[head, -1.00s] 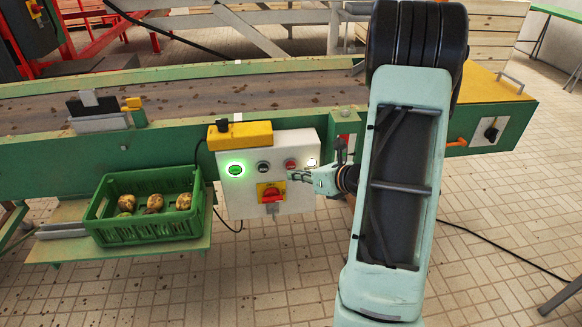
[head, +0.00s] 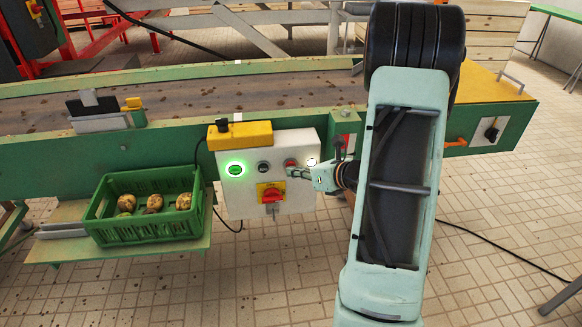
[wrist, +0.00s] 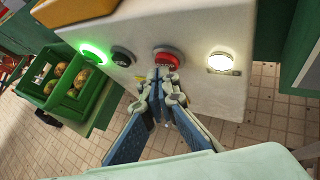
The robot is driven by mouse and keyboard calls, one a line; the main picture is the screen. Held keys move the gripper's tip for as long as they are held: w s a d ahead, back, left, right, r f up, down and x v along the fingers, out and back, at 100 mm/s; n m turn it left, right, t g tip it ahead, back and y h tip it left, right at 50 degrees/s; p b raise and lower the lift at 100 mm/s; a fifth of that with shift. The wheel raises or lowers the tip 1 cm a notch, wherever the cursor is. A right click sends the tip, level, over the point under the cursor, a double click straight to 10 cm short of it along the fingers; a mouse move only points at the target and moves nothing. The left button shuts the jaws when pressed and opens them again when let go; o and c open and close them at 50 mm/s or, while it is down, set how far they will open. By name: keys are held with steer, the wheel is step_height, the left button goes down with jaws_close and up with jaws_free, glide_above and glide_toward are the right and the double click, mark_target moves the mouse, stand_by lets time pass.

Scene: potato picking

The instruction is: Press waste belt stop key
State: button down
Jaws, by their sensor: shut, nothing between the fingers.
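The white control box (head: 232,192) hangs on the green belt frame. Its top row has a lit green button (head: 236,169), a black button (head: 264,168), a red button (head: 290,162) and a lit white button (wrist: 220,61). The red button also shows in the wrist view (wrist: 168,57), with lettering too small to read surely. My gripper (head: 290,171) is shut and empty, its tips at the lower edge of the red button. In the wrist view the tips (wrist: 160,77) overlap just below that button; I cannot tell whether they touch it.
A red rotary switch (head: 271,194) on a yellow plate sits below the buttons. A yellow box with a black knob (head: 240,135) is on top. A green crate (head: 150,227) with several potatoes stands on a shelf at left. The soiled belt (head: 200,94) runs behind.

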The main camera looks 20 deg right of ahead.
steer(key=shift+w, duration=0.25)
steer(key=shift+s, duration=0.1)
stand_by(0.4)
steer(key=shift+s+a, duration=0.15)
steer(key=shift+s, duration=0.55)
steer(key=shift+s, duration=0.1)
steer(key=s, duration=0.2)
steer(key=s+a+b, duration=0.1)
steer(key=s, duration=0.1)
steer(key=shift+s+a, duration=0.2)
steer(key=shift+s, duration=0.15)
stand_by(0.5)
